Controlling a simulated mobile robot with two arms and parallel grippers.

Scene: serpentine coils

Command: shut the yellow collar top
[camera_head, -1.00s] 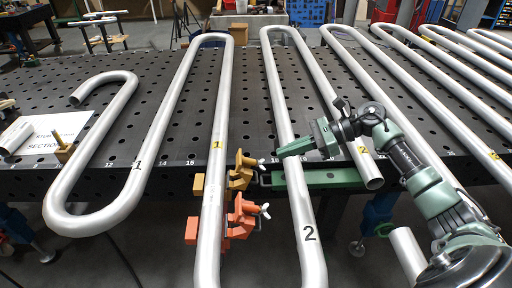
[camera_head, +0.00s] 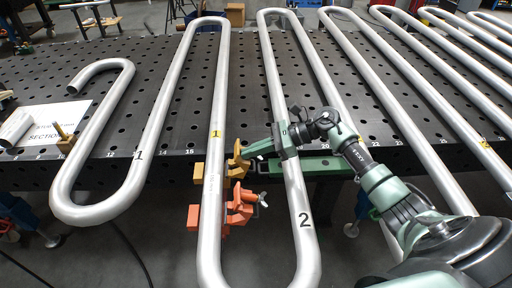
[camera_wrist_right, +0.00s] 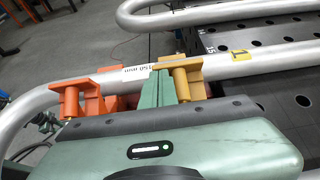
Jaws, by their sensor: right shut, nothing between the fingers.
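The yellow collar (camera_head: 238,166) sits at the pipe marked 1, by the table's front edge. Parts of it show on both sides of the pipe, with an upright piece on the right side; I cannot tell how far its top is open. It also shows in the right wrist view (camera_wrist_right: 187,76). My right gripper (camera_head: 250,152) is shut and empty, its fingertips close beside the collar's right side. In the wrist view its green fingers (camera_wrist_right: 155,90) reach up to the yellow collar; contact is unclear. My left gripper is not in view.
An orange collar (camera_head: 238,208) sits on the same pipe, just nearer than the yellow one. The pipe marked 2 (camera_head: 296,190) passes beneath my right gripper. A green bar (camera_head: 312,166) lies along the table edge. More serpentine pipes cover the perforated table (camera_head: 170,110).

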